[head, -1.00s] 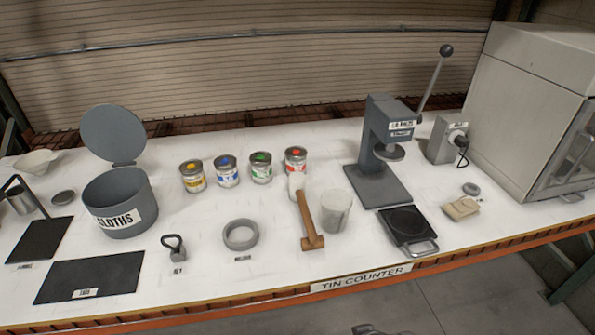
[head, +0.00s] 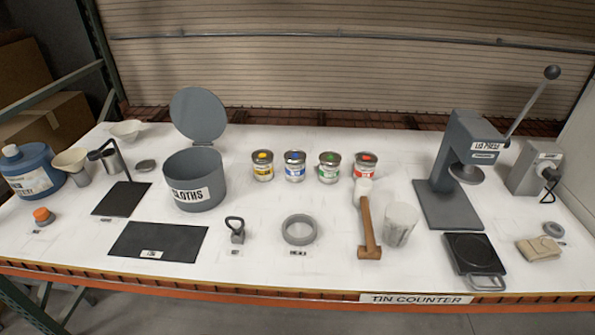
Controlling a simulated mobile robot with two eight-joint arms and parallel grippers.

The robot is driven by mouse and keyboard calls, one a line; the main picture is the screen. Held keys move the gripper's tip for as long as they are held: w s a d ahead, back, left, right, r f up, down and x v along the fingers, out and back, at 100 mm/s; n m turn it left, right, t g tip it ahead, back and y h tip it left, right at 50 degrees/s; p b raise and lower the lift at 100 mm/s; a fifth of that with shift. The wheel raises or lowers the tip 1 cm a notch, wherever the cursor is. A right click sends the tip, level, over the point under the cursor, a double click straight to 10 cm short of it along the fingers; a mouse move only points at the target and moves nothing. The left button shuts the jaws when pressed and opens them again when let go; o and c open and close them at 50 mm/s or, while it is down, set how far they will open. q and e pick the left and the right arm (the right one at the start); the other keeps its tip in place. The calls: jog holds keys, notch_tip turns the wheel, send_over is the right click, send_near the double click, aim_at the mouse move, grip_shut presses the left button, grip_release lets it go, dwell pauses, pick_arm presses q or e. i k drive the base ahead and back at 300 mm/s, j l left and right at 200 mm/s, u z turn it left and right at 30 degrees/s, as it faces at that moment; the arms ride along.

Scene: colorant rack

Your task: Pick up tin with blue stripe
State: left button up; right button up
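The tin with the blue stripe (head: 295,167) stands upright on the white counter, with a blue spot on its lid. It is in a row between the yellow-striped tin (head: 262,167) on its left and the green-striped tin (head: 329,168) on its right. The red-striped tin (head: 366,166) ends the row at the right. Small gaps separate the tins. Neither of my grippers shows in the head view.
A grey cloths bin (head: 195,182) with its lid up stands left of the tins. A ring (head: 299,230), a mallet (head: 368,228) and a translucent cup (head: 400,224) lie or stand in front. A lid press (head: 455,175) stands right. Bare counter lies directly before the blue-striped tin.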

aim_at(295, 173)
jog(key=j+u, duration=0.1)
jog(key=u, duration=0.25)
jog(key=k+j+u, duration=0.1)
jog(key=u, duration=0.2)
jog(key=j+u, duration=0.15)
jog(key=u, duration=0.2)
jog(key=i+l, duration=0.4)
